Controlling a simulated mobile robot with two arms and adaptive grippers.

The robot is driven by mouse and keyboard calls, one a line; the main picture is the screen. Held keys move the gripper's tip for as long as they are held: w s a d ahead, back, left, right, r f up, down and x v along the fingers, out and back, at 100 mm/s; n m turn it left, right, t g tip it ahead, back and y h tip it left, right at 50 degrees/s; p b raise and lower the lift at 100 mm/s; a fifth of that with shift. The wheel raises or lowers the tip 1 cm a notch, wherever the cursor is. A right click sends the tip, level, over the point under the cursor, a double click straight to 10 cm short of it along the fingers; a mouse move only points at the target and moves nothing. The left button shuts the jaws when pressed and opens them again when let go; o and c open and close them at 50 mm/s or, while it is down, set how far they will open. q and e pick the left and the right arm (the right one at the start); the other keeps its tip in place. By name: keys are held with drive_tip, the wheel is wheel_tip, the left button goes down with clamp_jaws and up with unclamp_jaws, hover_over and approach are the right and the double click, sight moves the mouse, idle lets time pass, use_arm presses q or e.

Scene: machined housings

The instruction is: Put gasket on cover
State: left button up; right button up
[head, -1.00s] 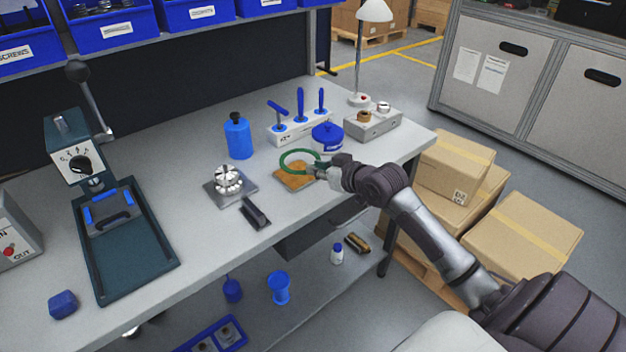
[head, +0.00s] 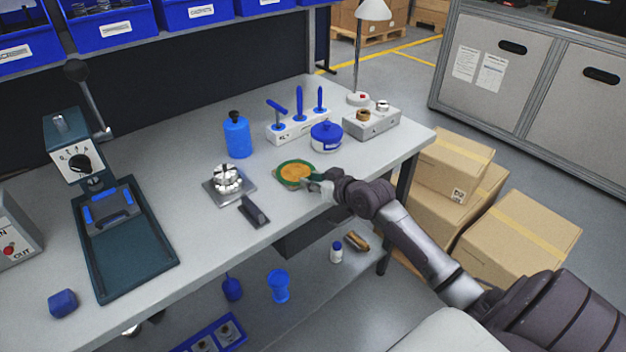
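The gasket is a green ring (head: 277,182). In the head view it lies at or just over a flat orange-brown piece (head: 295,173) near the table's front edge, and that piece shows inside the ring. I cannot tell whether this piece is the cover or a pad. My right gripper (head: 311,184) is at the ring's right edge, its fingertips touching or very near it. The fingers are too small to tell whether they still grip the ring. My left gripper is not in view.
A round metal part on a grey plate (head: 240,194) and a dark block (head: 254,211) are left of the ring. Behind stand a blue bottle (head: 237,138), a tool rack (head: 300,127) and a blue tub (head: 326,139). A press (head: 76,150) stands at the left.

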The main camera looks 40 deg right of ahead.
drive_tip(key=shift+o, duration=0.6)
drive_tip(key=shift+r, duration=0.25)
drive_tip(key=a+v, duration=0.1)
drive_tip(key=v, duration=1)
drive_tip(key=shift+s+d, duration=0.45)
drive_tip(key=shift+d, duration=0.05)
drive_tip(key=s+d+f+m+g+h, duration=0.1)
drive_tip(key=s+d+f+g, duration=0.2)
drive_tip(key=f, duration=1.3)
drive_tip(key=s+f+m+g+h, duration=0.15)
drive_tip(key=s+f, duration=0.45)
drive_tip(key=f, duration=1)
drive_tip(key=s+a+f+n+g, duration=0.15)
drive_tip(key=s+a+f, duration=0.25)
drive_tip(key=s+f, duration=0.45)
drive_tip(key=s+a+f+g, duration=0.3)
drive_tip(key=s+a+f, duration=0.2)
drive_tip(key=s+f, duration=0.3)
drive_tip(key=s+a+f+n+g, duration=0.1)
drive_tip(key=s+a+f, duration=0.3)
drive_tip(key=s, duration=0.3)
drive_tip(key=s+a+f+n+g+y, duration=0.1)
drive_tip(key=s+a+f+g, duration=0.1)
drive_tip(key=s+a+f, duration=0.2)
drive_tip(key=s+a, duration=0.2)
drive_tip(key=s, duration=0.2)
drive_tip(key=shift+s+a+f+n, duration=0.25)
drive_tip(key=shift+s+n, duration=0.05)
